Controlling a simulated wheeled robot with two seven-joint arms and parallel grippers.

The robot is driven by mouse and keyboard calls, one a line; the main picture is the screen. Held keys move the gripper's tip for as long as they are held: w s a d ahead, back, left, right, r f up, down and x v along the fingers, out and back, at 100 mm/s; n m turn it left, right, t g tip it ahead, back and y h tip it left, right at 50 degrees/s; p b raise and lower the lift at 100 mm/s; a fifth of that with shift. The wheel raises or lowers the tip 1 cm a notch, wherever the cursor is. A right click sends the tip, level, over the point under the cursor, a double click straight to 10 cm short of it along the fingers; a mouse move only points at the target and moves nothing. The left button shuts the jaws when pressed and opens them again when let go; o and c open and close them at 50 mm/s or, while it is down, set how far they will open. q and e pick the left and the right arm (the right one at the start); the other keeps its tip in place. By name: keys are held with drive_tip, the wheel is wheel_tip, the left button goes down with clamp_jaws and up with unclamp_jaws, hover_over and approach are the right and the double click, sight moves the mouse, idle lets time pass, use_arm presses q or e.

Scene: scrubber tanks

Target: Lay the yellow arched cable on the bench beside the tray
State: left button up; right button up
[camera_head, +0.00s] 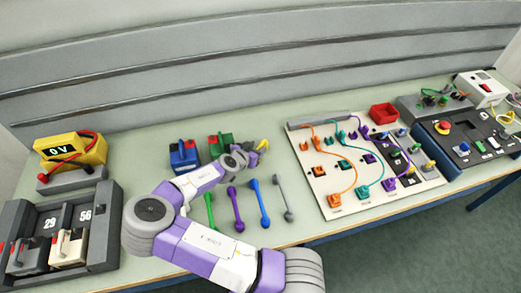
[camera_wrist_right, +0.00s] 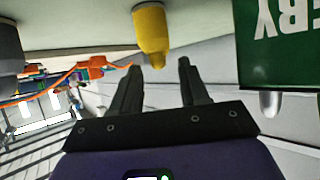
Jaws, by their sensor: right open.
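A small yellow piece (camera_head: 263,145), likely the yellow arched cable, shows at the tip of my right gripper (camera_head: 250,149) in the head view. Most of it is hidden there, so its arch cannot be made out. In the right wrist view a rounded yellow end (camera_wrist_right: 150,32) hangs from the top, just beyond the fingertips. My right gripper (camera_wrist_right: 158,72) is open, with nothing between its fingers. My left gripper is not in view.
A cabled panel (camera_head: 318,180) is to the right.

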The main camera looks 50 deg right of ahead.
drive_tip(key=shift+x, duration=0.9)
drive_tip(key=shift+c, duration=0.4)
clamp_jaws()
drive_tip(key=shift+r, duration=0.15)
wheel_tip(320, 180, up, 10)
drive_tip(key=p, duration=0.2)
drive_tip(key=w+a+r+n+t+y, duration=0.1)
drive_tip(key=a+n+t+y, duration=0.3)
drive_tip(key=a, duration=1.1)
drive_tip(key=w+a+r+n+t+y, duration=0.1)
drive_tip(key=a+n+t+y, duration=0.3)
drive_tip(key=a+n, duration=0.4)
drive_tip(key=a+r, duration=0.1)
drive_tip(key=a, duration=0.6)
drive_tip(key=shift+w+r+t, duration=0.3)
drive_tip(key=shift+w+t, duration=0.1)
